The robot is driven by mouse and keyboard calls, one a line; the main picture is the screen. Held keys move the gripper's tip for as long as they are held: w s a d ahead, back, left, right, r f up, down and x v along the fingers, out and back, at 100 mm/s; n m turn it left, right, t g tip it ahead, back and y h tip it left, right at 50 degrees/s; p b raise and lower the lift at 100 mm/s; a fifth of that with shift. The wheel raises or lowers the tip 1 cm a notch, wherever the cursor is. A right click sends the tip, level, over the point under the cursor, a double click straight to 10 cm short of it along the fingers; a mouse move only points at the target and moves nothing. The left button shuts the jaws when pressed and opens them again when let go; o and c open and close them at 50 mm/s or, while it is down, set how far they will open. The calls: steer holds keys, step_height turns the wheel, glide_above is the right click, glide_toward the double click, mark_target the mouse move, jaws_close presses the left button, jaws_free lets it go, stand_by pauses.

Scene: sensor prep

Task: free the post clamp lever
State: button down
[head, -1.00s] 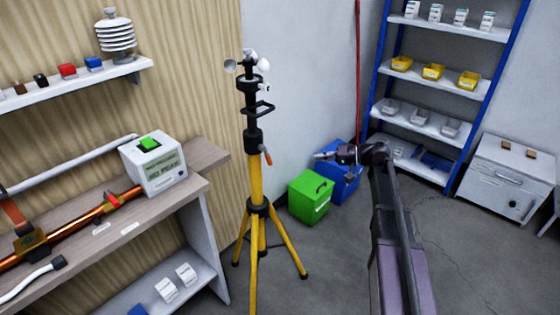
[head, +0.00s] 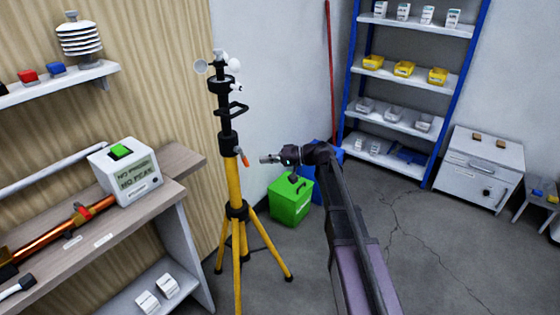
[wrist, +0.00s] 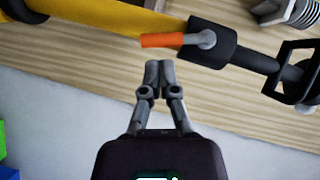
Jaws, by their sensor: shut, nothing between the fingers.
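The post clamp lever (head: 244,159) is a small orange handle on the black clamp collar (head: 228,144) of a yellow tripod post (head: 233,182). In the wrist view the orange lever (wrist: 162,41) lies across the yellow post (wrist: 115,22), joined to the collar by a grey pivot. My gripper (head: 264,159) is to the right of the lever in the head view, pointing at it. In the wrist view its two fingertips (wrist: 159,70) are together, empty, and apart from the lever with a small gap.
A green box (head: 290,202) and a blue box stand on the floor behind my arm. A bench (head: 180,160) with a white device (head: 128,172) stands left of the tripod. Blue-framed shelves (head: 350,85) stand at the back right. Floor right of my arm is open.

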mark_target(243, 158)
steer(key=shift+w+a+f, duration=0.1)
steer(key=shift+a+f, duration=0.1)
steer(key=shift+a, duration=0.75)
steer(key=shift+w+a+f, duration=0.1)
steer(key=shift+a+f, duration=0.05)
steer(key=shift+a, duration=0.75)
